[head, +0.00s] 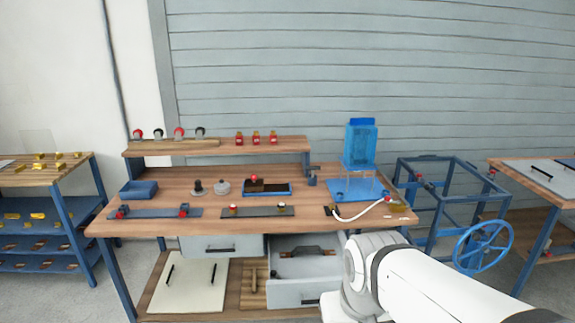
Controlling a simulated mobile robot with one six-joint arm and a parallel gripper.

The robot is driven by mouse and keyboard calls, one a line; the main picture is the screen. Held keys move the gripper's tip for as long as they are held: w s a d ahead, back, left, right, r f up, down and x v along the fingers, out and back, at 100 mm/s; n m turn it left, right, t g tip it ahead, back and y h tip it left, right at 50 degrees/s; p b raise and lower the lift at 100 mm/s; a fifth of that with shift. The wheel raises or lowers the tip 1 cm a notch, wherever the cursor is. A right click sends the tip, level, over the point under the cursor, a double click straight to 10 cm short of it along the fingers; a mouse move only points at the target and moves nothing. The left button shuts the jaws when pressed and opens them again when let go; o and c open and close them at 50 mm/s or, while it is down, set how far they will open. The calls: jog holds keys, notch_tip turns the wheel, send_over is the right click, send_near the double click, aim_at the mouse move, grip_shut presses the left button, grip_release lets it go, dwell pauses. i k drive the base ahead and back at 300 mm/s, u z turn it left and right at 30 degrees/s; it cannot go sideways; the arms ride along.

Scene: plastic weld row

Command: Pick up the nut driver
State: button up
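I cannot make out for certain which thing is the nut driver. Several upright tools with red or black round tops stand in a wooden rack (172,143) at the left of the raised shelf. A dark tool-like piece (293,252) lies in the open right drawer (305,268) under the bench; it is too small to name. My white arm reaches in from the lower right, in front of the bench's right end. My gripper is not visible in the head view.
The wooden bench (190,227) holds a blue bin (139,190), fixture strips, a blue tray (267,194) and a blue press (360,150) with a white cable. The open drawer juts forward. A blue frame with a handwheel (483,246) stands right. Side benches flank it.

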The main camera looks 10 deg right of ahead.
aim_at(313, 168)
jog(key=z, duration=0.15)
jog(key=i, duration=0.95)
jog(key=z, duration=0.4)
jog(key=k, duration=0.9)
jog(key=z, duration=0.1)
jog(key=i, duration=1.4)
jog(key=u, duration=0.05)
